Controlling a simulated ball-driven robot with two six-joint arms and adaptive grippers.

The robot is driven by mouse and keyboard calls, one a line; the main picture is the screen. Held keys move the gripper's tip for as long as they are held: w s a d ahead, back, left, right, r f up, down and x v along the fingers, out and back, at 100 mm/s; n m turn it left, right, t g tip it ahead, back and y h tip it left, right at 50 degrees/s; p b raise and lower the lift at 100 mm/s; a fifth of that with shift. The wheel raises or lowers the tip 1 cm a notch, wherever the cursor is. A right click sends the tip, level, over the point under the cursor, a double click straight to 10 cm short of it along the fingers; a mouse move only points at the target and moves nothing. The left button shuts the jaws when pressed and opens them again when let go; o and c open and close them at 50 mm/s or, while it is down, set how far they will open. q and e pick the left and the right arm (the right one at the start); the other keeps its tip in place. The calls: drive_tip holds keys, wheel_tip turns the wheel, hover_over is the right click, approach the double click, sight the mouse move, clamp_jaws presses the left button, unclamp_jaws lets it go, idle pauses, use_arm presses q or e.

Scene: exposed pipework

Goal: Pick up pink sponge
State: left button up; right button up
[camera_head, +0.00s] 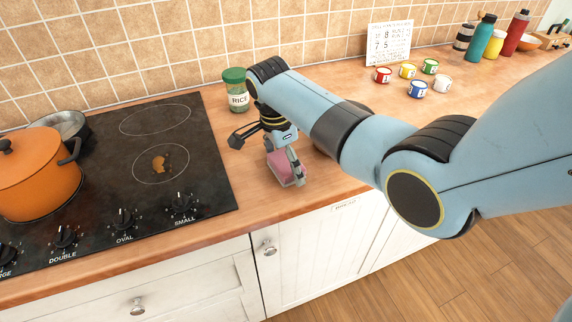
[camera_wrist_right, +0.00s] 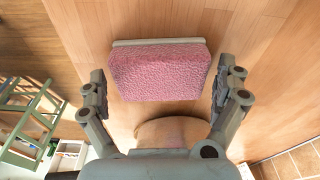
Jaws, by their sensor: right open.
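The pink sponge (camera_head: 285,166) lies on the wooden counter to the right of the hob, near the counter's front edge. My right gripper (camera_head: 272,160) is over it, pointing down, and partly hides it. In the right wrist view the sponge (camera_wrist_right: 160,71) has a pale strip along its far edge. The open fingers of my right gripper (camera_wrist_right: 164,92) stand on either side of it, with a gap on both sides. My left gripper is not in view.
A green-lidded rice jar (camera_head: 236,92) stands just behind the right gripper. The black hob (camera_head: 110,190) with an orange pot (camera_head: 36,180) is to the left. Several small coloured tins (camera_head: 418,88) and bottles (camera_head: 480,38) stand farther back right. A rounded wooden object (camera_wrist_right: 172,131) lies near the sponge.

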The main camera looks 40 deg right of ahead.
drive_tip(key=c, duration=0.8)
drive_tip(key=shift+o, duration=0.2)
drive_tip(key=shift+r, duration=0.1)
drive_tip(key=shift+r, duration=0.25)
drive_tip(key=r, duration=0.2)
drive_tip(key=s+r, duration=0.1)
drive_tip(key=r, duration=0.1)
drive_tip(key=shift+d, duration=0.1)
drive_tip(key=s+d+r, duration=0.1)
drive_tip(key=s+r, duration=0.5)
drive_tip(key=s, duration=0.4)
drive_tip(key=shift+s+d+r, duration=0.2)
drive_tip(key=shift+s+d, duration=0.05)
drive_tip(key=shift+d, duration=0.15)
